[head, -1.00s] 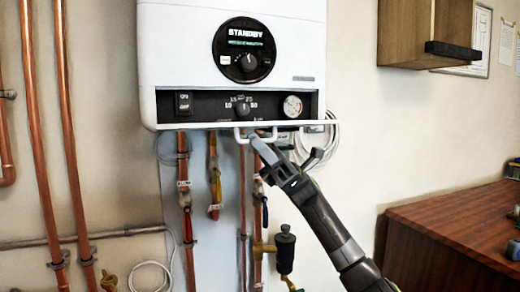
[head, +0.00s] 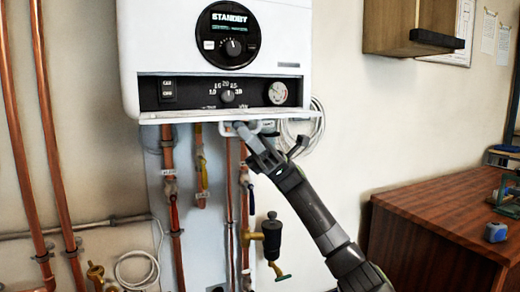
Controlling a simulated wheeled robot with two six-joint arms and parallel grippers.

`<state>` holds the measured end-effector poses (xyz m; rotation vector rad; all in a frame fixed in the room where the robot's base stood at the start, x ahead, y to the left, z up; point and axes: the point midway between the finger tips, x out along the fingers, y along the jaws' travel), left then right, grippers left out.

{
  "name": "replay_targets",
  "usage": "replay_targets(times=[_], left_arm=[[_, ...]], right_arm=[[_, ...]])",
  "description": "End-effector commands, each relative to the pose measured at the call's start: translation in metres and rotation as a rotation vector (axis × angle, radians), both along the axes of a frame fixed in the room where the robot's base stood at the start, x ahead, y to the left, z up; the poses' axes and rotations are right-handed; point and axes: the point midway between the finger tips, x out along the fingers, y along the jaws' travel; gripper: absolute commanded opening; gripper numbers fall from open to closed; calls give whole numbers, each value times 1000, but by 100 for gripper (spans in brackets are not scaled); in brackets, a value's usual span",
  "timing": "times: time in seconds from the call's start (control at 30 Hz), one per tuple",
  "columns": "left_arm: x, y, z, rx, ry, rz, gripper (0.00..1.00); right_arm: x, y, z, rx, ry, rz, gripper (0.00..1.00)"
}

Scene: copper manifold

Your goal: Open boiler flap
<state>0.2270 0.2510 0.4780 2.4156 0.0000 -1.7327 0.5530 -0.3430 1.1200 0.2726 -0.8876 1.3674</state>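The white boiler (head: 215,45) hangs on the wall. Its flap (head: 180,116) sticks out below the dark control panel (head: 190,92), seen nearly edge-on, and the panel's switches, knob and gauge show. A pale loop handle (head: 226,129) hangs at the flap's front edge. My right gripper (head: 243,131) comes up from the lower right, its tip at the handle and overlapping it. I cannot make out whether its fingers close around the handle. My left gripper is out of view.
Copper pipes (head: 177,215) with valves run down below the boiler, close to my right arm on its left. A wooden cabinet (head: 400,25) hangs at upper right. A wooden bench (head: 430,235) with a small blue item (head: 495,232) stands at lower right.

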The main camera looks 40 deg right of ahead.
Motion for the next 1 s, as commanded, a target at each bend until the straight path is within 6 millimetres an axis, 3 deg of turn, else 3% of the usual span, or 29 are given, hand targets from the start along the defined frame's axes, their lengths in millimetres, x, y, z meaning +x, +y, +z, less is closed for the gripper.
replay_targets(times=[0.6, 1.0], left_arm=[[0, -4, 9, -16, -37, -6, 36], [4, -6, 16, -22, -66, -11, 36]], right_arm=[[8, -94, -89, 3, 4, -5, 18], [9, -122, -115, 1, 3, -4, 18]])
